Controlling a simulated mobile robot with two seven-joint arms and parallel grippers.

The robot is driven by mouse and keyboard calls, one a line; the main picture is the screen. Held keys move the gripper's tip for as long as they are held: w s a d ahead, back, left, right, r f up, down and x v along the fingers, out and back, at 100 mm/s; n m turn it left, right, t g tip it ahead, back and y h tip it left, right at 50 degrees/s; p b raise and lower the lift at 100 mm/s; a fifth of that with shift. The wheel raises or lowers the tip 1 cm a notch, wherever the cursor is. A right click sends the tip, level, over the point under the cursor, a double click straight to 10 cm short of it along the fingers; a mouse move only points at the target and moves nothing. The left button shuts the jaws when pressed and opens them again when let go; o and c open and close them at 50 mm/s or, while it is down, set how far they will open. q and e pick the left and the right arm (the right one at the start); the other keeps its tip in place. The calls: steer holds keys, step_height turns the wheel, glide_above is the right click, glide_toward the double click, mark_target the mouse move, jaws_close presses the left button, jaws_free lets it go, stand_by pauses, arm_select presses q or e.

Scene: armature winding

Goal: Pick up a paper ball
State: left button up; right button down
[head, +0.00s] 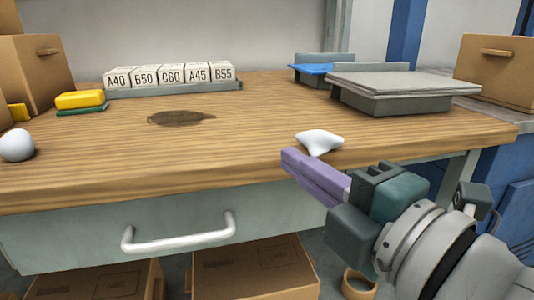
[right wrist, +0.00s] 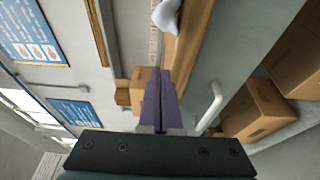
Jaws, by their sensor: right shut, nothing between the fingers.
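A white crumpled paper ball (head: 320,141) lies on the wooden worktop near its front edge, right of centre in the head view. It also shows at the top of the right wrist view (right wrist: 166,15). A rounder white ball (head: 16,145) sits at the far left of the worktop; I cannot tell whether it is paper. My right gripper (head: 287,160) has purple fingers, shut and empty, just in front of and slightly left of the crumpled ball, near the table edge. Its fingers also show in the right wrist view (right wrist: 160,78). My left gripper is not in view.
The wooden worktop (head: 240,150) has a dark stain (head: 182,118). Labelled blocks (head: 170,75) stand in a grey tray behind it. A yellow and green sponge-like block (head: 80,100) lies left. A grey lidded box (head: 400,90) stands right. A drawer handle (head: 180,236) projects below.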

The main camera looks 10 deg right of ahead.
mark_target(323, 146)
steer(key=w+d, duration=0.2)
steer(key=d, duration=0.1)
steer(key=shift+w+d, duration=0.15)
steer(key=shift+w, duration=0.1)
steer(key=shift+w+d, duration=0.45)
steer(key=shift+d, duration=0.25)
steer(key=shift+w+d, duration=0.1)
